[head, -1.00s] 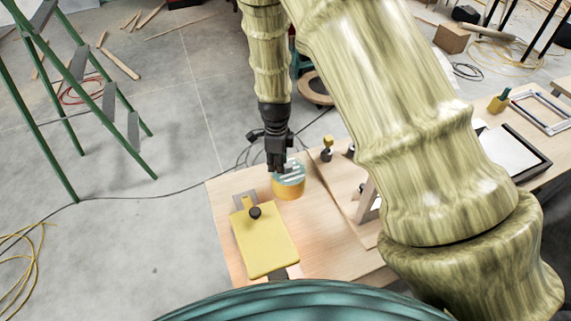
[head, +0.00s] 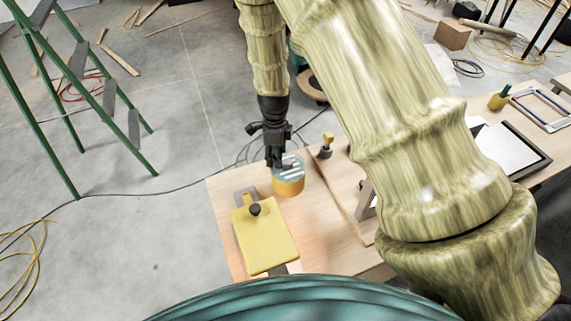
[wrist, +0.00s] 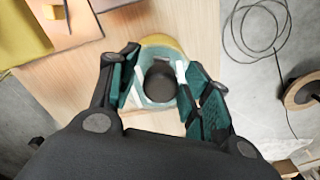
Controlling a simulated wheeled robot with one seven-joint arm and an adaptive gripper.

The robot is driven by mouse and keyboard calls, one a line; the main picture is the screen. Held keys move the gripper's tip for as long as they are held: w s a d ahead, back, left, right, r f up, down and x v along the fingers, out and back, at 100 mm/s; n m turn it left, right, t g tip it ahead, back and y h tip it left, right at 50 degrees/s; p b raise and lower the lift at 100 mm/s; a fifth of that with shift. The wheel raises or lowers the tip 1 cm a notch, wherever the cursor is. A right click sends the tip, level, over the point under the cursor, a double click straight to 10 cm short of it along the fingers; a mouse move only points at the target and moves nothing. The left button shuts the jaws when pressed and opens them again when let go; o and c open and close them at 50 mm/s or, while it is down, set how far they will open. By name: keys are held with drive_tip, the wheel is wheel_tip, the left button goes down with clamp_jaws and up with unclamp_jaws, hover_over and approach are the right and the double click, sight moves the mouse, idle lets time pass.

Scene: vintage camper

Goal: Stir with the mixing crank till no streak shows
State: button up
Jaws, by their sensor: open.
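A yellow round pot (head: 288,187) stands on the wooden table, with a teal top that carries white streaks. In the wrist view its teal and white top (wrist: 152,100) lies below my gripper, with a dark round knob (wrist: 161,82) near the middle, which looks like the crank's handle. My gripper (head: 276,160) is just above the pot in the head view. In the wrist view my open gripper (wrist: 160,85) has one finger on each side of the knob. I cannot tell whether either finger touches it. The rest of the crank is hidden.
A yellow board (head: 265,236) with a black knob (head: 255,209) lies nearer on the table (head: 222,192). A small yellow and black object (head: 326,147) stands right of the pot. A green ladder (head: 85,90) stands on the floor at the left.

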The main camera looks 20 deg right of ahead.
drive_tip(key=shift+r, duration=2.55)
wheel_tip(320, 180, up, 12)
